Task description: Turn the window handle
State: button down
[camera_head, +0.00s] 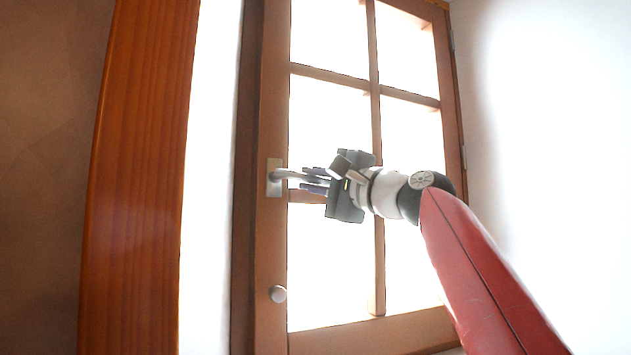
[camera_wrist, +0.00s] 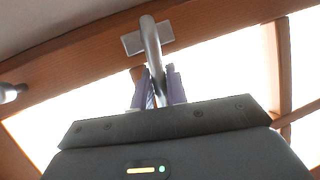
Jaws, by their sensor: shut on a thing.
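The window (camera_head: 377,195) has a brown wooden frame with several bright panes. Its handle (camera_head: 291,174) is a grey metal lever on a small plate at the left side of the frame. In the head view the lever points right, roughly level. My gripper (camera_head: 314,180) reaches in from the right and is shut on the lever. In the wrist view the handle (camera_wrist: 151,45) runs down from its plate between the two fingers of my gripper (camera_wrist: 159,90). The fingers hide its far end.
A round knob (camera_head: 278,294) sits below the handle on the same frame side; it also shows at the left in the wrist view (camera_wrist: 10,92). A tall orange-brown wooden post (camera_head: 140,180) stands at the left. A white wall (camera_head: 550,130) is at the right.

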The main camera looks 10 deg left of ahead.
dwell(0.4)
jog(key=c, duration=1.4)
grip_release()
jog(key=shift+s+d+f+b, duration=0.15)
jog(key=shift+d+f+b, duration=0.05)
jog(key=shift+d+b, duration=0.2)
jog(key=b+v, duration=0.4)
jog(key=v, duration=0.2)
jog(key=shift+s+d, duration=0.3)
jog(key=shift+d, duration=0.05)
